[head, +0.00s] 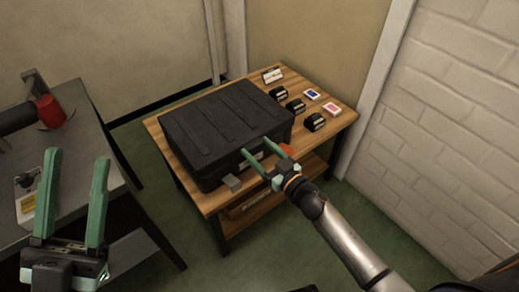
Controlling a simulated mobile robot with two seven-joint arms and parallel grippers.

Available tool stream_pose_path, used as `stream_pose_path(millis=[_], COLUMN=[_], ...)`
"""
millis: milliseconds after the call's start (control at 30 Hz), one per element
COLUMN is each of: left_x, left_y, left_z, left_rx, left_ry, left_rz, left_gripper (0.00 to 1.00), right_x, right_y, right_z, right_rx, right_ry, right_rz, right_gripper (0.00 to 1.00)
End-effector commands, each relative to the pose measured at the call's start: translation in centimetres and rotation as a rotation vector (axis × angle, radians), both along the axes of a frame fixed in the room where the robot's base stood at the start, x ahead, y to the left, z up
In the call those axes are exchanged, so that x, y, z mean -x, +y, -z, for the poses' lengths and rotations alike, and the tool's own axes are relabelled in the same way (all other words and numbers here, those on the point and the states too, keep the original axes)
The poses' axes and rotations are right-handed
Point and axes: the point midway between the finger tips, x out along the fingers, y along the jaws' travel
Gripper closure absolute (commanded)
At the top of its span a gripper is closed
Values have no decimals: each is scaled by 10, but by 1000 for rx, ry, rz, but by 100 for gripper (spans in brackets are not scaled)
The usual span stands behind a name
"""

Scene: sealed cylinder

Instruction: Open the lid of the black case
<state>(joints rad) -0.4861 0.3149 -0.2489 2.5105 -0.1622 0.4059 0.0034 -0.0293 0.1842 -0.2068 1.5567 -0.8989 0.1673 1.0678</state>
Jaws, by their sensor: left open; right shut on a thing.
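The black case (215,125) lies on the wooden table, its ribbed lid (235,103) down. A small grey block-like part (232,184) shows at its front left, and an orange part (287,150) at its front right. My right gripper (256,148) is at the middle of the case's front side, its green fingers shut on a part there. The fingers hide that part, so I cannot tell whether it is the lid edge or a handle. My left gripper (76,165) is open and empty, at the lower left, well away from the case.
The wooden table (335,118) also bears several small black boxes (315,122), two cards (331,109) and a small sign (272,75) right of the case. A grey bench (90,150) at left holds a red object (50,111). A brick wall (440,130) stands right.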

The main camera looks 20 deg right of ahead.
Motion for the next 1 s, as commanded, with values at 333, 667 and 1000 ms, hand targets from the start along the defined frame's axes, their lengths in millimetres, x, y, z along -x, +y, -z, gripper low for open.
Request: stream_pose_path(millis=[333,667,1000], left_x=[0,0,0], left_y=[0,0,0], left_z=[0,0,-4], left_rx=[0,1,-3], left_ry=[-1,-2,-3], left_rz=[0,1,-2], left_gripper=[50,50,50], right_x=[0,0,1], right_y=[0,0,-1], right_z=[0,0,-2], right_rx=[0,0,2], right_ry=[0,1,5], right_rz=[0,-1,-1], right_gripper=[81,100,100])
